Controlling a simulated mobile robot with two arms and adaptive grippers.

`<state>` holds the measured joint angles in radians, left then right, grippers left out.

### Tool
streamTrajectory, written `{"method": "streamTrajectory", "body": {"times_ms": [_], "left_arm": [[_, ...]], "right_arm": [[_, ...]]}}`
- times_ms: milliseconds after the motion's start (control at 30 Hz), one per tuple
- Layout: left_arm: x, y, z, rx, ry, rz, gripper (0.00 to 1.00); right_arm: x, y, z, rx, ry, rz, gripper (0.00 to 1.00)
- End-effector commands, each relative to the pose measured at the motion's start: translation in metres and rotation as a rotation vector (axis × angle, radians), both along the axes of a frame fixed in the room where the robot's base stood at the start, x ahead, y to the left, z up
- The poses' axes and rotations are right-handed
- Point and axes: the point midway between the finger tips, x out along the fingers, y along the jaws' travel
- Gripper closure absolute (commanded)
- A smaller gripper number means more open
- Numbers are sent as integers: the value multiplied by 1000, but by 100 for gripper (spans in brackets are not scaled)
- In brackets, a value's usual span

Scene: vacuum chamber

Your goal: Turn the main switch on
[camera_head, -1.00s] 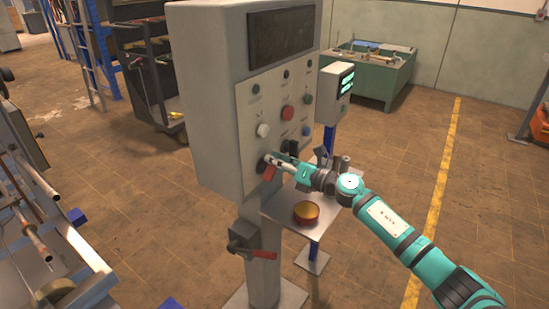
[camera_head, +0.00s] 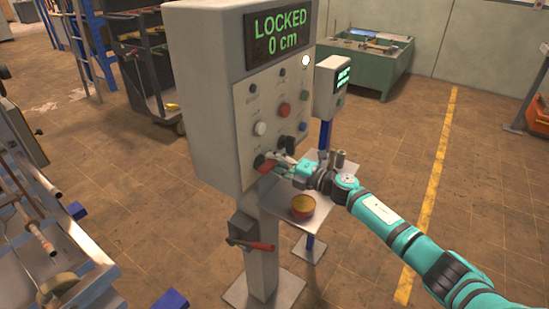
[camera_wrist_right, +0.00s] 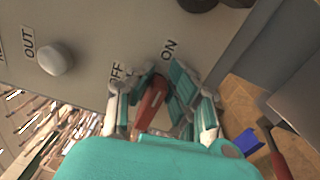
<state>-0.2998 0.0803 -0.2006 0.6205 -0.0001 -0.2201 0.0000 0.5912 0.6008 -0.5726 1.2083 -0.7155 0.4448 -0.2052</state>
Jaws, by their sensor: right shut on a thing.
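The main switch is a red handle (camera_head: 264,163) low on the front panel of the grey control cabinet (camera_head: 205,100). In the right wrist view the red handle (camera_wrist_right: 152,103) lies between my right gripper's fingers (camera_wrist_right: 156,98), its upper end pointing toward the ON label (camera_wrist_right: 168,50). The OFF label (camera_wrist_right: 116,75) is to its left, partly covered by a finger. In the head view my right gripper (camera_head: 277,164) is at the switch, shut on the handle. The cabinet display (camera_head: 280,35) reads "LOCKED 0 cm" in green. My left gripper is not in view.
A white knob (camera_head: 260,128), a red button (camera_head: 284,109) and a lit white lamp (camera_head: 305,61) are on the panel. A small plate with a yellow-and-red bowl (camera_head: 303,206) is below my right gripper. A red-handled lever (camera_head: 250,245) is on the post.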

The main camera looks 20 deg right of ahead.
Motion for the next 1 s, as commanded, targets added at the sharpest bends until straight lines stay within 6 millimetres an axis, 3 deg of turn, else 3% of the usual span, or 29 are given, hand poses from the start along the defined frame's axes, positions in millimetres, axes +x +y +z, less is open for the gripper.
{"method": "streamTrajectory", "body": {"times_ms": [300,800,833,1000], "left_arm": [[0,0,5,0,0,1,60],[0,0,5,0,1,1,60],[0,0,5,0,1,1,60],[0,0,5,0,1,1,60]], "right_arm": [[-1,4,-1,93,66,11,100],[-1,5,-2,107,77,11,100],[-1,5,-2,107,77,11,82],[-1,3,-2,104,77,7,62]]}}
